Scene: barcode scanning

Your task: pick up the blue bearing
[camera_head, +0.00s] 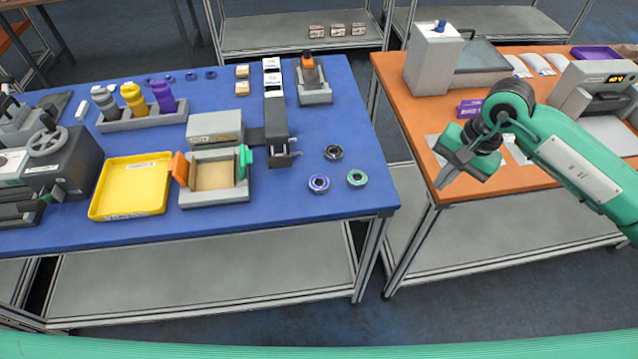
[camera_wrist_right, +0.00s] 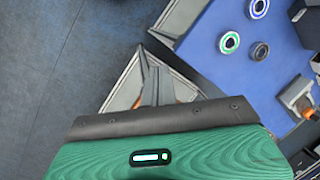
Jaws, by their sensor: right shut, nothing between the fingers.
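The blue bearing (camera_head: 319,183) lies flat on the blue table near its front right corner. It also shows at the top of the right wrist view (camera_wrist_right: 259,8). A green bearing (camera_head: 357,177) lies to its right and a dark bearing (camera_head: 333,152) lies behind it. My right gripper (camera_head: 441,183) is shut and empty at the left edge of the orange table, to the right of the bearings and well apart from them. Its closed fingers (camera_wrist_right: 150,72) point up in the right wrist view. My left gripper is not in view.
A grey fixture (camera_head: 213,190) with orange and green clamps and a yellow tray (camera_head: 130,186) stand left of the bearings. A dark conveyor-like device (camera_head: 276,125) stands behind them. A gap separates the blue table (camera_head: 290,222) from the orange table (camera_head: 400,90).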

